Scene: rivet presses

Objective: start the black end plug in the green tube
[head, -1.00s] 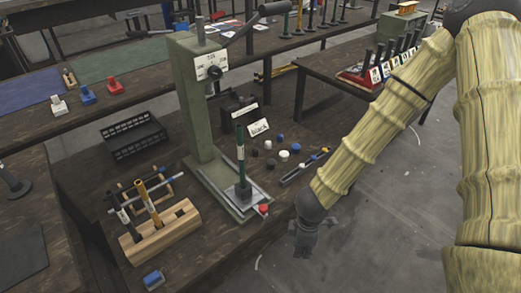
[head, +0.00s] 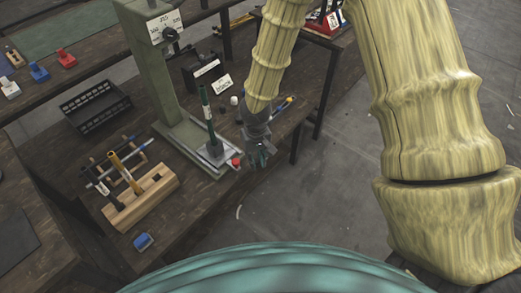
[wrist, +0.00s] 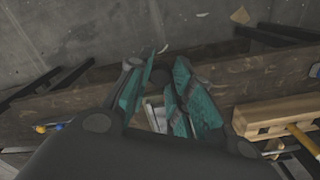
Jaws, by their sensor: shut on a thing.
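The green tube (head: 207,112) stands upright in a grey block on the base plate of the press, with a white label on its side. My gripper (head: 260,158) is to the right of the tube's foot, near the bench's front edge, lower than the tube's top and apart from it. The tube cannot be made out in the wrist view.
The green press column (head: 155,75) rises behind the tube. A red piece (head: 236,163) lies at the plate's front corner. A wooden rack (head: 140,200) with rods, a blue block (head: 143,242) and a black crate (head: 90,103) are to the left. Clear floor lies right of the bench.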

